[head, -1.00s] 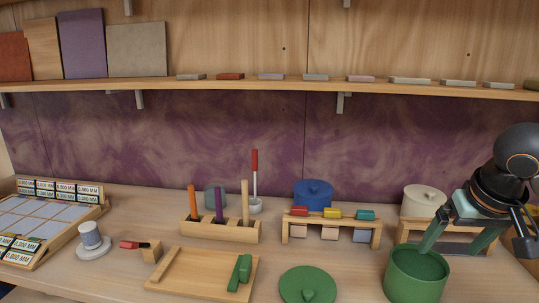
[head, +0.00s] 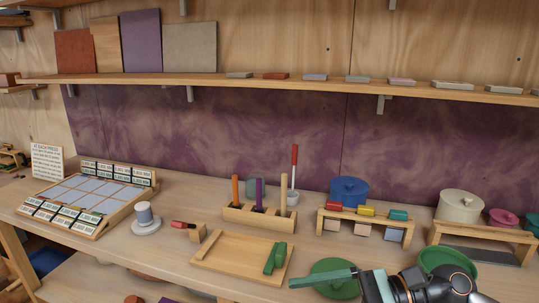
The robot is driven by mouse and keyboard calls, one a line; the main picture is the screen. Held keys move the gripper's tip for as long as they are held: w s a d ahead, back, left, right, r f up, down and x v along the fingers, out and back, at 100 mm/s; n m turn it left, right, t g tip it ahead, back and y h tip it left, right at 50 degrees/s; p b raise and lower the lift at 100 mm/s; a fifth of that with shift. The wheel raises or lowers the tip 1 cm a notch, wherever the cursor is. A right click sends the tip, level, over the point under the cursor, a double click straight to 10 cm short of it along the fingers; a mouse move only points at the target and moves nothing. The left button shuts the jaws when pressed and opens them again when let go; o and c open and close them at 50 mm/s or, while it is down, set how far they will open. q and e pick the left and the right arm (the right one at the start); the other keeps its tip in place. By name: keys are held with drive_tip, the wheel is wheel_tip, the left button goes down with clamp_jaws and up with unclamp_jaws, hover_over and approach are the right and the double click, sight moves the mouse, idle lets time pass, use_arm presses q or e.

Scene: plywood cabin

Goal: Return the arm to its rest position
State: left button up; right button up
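My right gripper (head: 322,278) is at the bottom right, pointing left. One green finger shows at the upper edge of its palm, with a gap below it; the other finger is hidden or below the frame. Nothing shows between them. The visible finger passes in front of the green lid (head: 334,267) on the bench. My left gripper is not in view.
The bench holds a wooden tray (head: 210,262) with a green piece, a peg block (head: 260,219), a small rack (head: 365,221), a blue pot (head: 349,190) and a cream pot (head: 460,206). A label board (head: 125,207) is at left. A shelf (head: 300,84) runs above.

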drive_tip(key=w+d+f+n+t+h+p, duration=0.1)
drive_tip(key=w+d+f+n+t+h, duration=0.45)
drive_tip(key=n, duration=1.15)
drive_tip(key=d+f+n+t+h+p, duration=0.15)
drive_tip(key=f+n+t, duration=0.45)
drive_tip(key=n+t, duration=0.8)
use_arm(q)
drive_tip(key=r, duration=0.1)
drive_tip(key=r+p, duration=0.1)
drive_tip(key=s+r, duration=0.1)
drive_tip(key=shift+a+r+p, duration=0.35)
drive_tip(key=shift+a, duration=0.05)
use_arm(e)
drive_tip(key=s+d+f+m+g+h, duration=0.1)
drive_tip(key=s+f+m+g+h, duration=0.2)
drive_tip(key=f, duration=0.7)
drive_tip(key=s+d+f+m+g+h, duration=0.2)
drive_tip(key=s+f+m+g+h, duration=0.2)
drive_tip(key=s+f+m+g, duration=0.3)
drive_tip(key=s+f+m, duration=0.4)
drive_tip(key=s, duration=0.2)
drive_tip(key=shift+f, duration=0.2)
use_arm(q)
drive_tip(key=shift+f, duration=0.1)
use_arm(e)
drive_tip(key=shift+d, duration=0.1)
